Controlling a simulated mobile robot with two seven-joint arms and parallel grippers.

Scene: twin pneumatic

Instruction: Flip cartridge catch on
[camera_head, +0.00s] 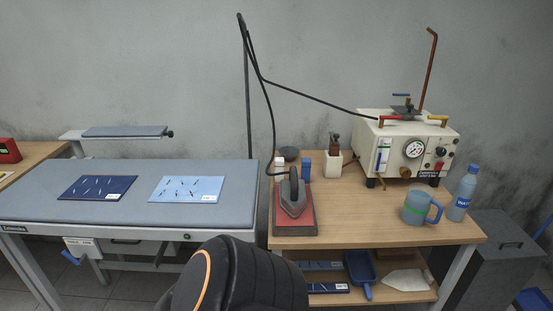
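No part is clearly marked as a cartridge catch, and I cannot tell which piece it is. A cream boiler box (408,148) with a round gauge (414,149), a black knob (441,152) and a red switch stands on the wooden table at right. On top of it are a red handle (391,118), a yellow handle (437,118) and a small blue lever (401,95). A white box (83,247) with a blue lever (71,258) hangs under the ironing board's front edge. Neither of my grippers is in view.
An iron (292,200) rests on a red-edged pad. A blue mug (418,207) and water bottle (462,195) stand at the wooden table's (370,228) right. A black, orange-striped shape, apparently mine, covers the bottom middle.

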